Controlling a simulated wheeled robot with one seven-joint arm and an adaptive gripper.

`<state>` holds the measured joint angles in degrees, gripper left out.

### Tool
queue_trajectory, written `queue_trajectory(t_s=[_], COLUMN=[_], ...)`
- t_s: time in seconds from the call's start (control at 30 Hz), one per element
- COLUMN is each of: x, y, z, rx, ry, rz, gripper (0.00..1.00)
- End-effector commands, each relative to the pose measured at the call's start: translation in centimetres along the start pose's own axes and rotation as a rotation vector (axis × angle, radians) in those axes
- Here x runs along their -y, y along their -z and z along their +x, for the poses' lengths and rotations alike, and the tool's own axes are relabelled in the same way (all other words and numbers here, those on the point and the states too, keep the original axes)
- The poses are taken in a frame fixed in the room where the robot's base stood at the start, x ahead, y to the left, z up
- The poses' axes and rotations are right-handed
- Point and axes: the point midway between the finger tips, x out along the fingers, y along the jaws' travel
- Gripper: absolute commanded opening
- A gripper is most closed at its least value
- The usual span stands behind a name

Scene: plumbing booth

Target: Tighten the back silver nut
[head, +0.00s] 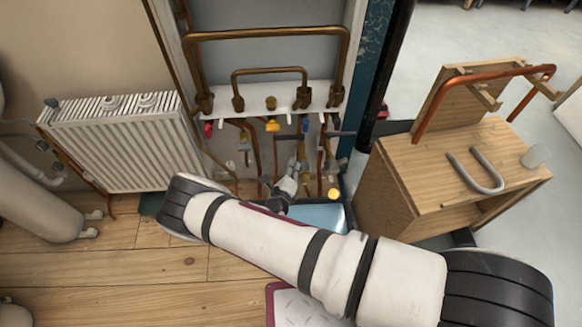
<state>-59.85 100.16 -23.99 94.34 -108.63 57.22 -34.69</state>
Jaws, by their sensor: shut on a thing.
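My arm reaches across the front of the plumbing booth, and my gripper (297,172) is small and partly hidden at its far end. It is among the lower pipes and valves, shut on a small metal fitting on a pipe. The fingertips and the fitting overlap in the head view, so I cannot make out the edges of the back silver nut. A dull silver and brass pipe fitting (301,148) stands just above the gripper.
Copper pipes (270,33) loop above a white manifold shelf (322,112) with red, yellow and blue valve handles. A white radiator (125,145) stands left. A wooden bench (445,165) at right bears a grey U-shaped pipe (483,172) and a copper pipe (480,77).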

Motion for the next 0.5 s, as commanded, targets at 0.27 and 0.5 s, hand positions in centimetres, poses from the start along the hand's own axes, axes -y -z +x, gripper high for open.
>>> queue_trajectory(t_s=[0.27,0.5], x=[-0.04,-0.01], y=[-0.03,-0.03], z=[0.03,0.03], rx=[0.0,0.0], ry=[0.0,0.0], rz=[0.004,0.002], gripper=[0.0,0.33])
